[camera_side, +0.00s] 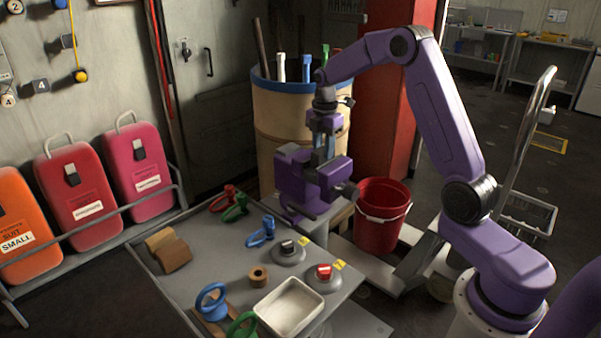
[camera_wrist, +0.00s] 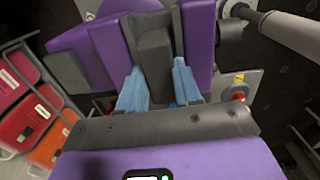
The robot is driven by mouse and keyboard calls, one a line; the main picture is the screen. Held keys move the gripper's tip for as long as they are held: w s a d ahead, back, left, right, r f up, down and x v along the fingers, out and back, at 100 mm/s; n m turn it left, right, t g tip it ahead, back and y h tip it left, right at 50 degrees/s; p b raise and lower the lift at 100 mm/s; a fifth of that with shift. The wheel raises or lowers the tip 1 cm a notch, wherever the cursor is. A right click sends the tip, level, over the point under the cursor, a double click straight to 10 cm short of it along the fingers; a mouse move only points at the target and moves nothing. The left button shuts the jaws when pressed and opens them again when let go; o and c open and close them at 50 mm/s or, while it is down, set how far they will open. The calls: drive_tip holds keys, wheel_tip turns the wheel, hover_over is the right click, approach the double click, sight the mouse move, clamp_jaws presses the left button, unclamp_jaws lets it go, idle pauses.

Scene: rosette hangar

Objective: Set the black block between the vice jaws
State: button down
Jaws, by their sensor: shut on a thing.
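The purple vice (camera_side: 291,180) stands at the far right corner of the grey table, with a gap between its jaws. My gripper (camera_side: 321,152) points down into that gap from above. In the wrist view the two light-blue fingers of my gripper (camera_wrist: 158,76) are shut on the black block (camera_wrist: 154,48). The block lies between the left purple jaw (camera_wrist: 109,48) and the right purple jaw (camera_wrist: 199,42). I cannot tell whether it touches either jaw or rests on the vice bed. In the side view the block is hidden by the fingers and vice.
The grey table (camera_side: 218,262) holds blue, green and red ring-handled tools, a white tray (camera_side: 289,307), a brown block (camera_side: 168,250) and two round-based switches. A cream barrel (camera_side: 283,133) stands behind the vice. A red bucket (camera_side: 382,218) stands to its right.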

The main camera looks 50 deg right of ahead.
drive_tip(key=c, duration=0.7)
unclamp_jaws()
wheel_tip(320, 180, up, 17)
drive_tip(key=s+a+f+m, duration=0.1)
drive_tip(key=s+a+f, duration=0.1)
drive_tip(key=s+a, duration=0.65)
drive_tip(key=s+a+f+m, duration=0.2)
drive_tip(key=s+a, duration=0.3)
drive_tip(key=a, duration=0.7)
drive_tip(key=s+f+m, duration=0.1)
drive_tip(key=s+f, duration=0.3)
drive_tip(key=s, duration=0.8)
drive_tip(key=s+f+m, duration=0.1)
drive_tip(key=s+f, duration=0.4)
drive_tip(key=s, duration=0.7)
